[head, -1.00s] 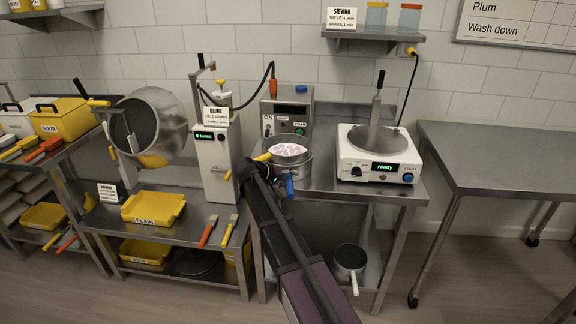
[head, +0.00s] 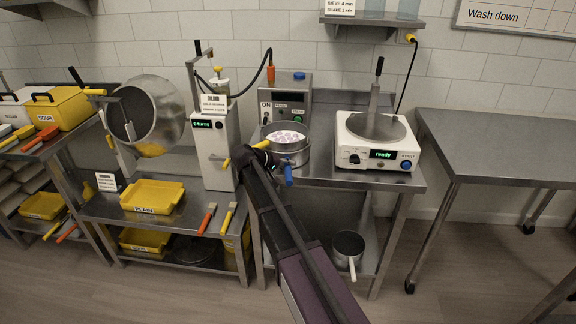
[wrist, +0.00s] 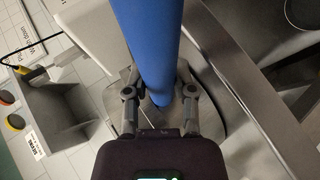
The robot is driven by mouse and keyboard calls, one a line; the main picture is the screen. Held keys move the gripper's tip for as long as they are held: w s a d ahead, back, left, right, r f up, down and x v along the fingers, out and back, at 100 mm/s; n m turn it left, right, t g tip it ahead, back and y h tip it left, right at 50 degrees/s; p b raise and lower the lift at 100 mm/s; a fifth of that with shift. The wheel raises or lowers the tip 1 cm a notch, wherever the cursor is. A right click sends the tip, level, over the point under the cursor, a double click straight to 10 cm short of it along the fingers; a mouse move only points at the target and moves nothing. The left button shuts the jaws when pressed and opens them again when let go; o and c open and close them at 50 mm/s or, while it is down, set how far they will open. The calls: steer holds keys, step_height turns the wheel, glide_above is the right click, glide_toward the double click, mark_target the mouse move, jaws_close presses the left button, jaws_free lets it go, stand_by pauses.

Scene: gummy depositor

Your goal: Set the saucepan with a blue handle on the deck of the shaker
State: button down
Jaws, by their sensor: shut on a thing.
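The saucepan (head: 291,153) is a round metal pan with pale pink pieces inside. It is at the left part of the middle steel table, in front of a grey control box. Its blue handle (head: 289,176) points toward me; it fills the upper middle of the wrist view (wrist: 148,45). My gripper (wrist: 160,98) is shut on this handle, with a finger on each side. The shaker (head: 350,151) is a white machine to the right, its display reading "ready". Its round metal deck (head: 373,132) looks bare, with an upright post and black lever behind. The pan's underside is hidden.
The grey control box (head: 298,97) stands behind the pan, and a white depositor (head: 212,150) stands to its left. A white-handled pot (head: 347,247) sits on the lower shelf. An empty steel table (head: 500,140) is at right. A wall shelf (head: 375,20) hangs above the shaker.

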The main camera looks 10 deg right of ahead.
steer(key=shift+r+p, duration=1.55)
steer(key=shift+r, duration=0.2)
steer(key=s+a+r+p, duration=0.1)
steer(key=s+a, duration=0.3)
steer(key=s, duration=1.1)
steer(key=shift+s+a+r, duration=0.15)
steer(key=shift+s, duration=0.1)
steer(key=c, duration=1.2)
jaws_free()
jaws_close()
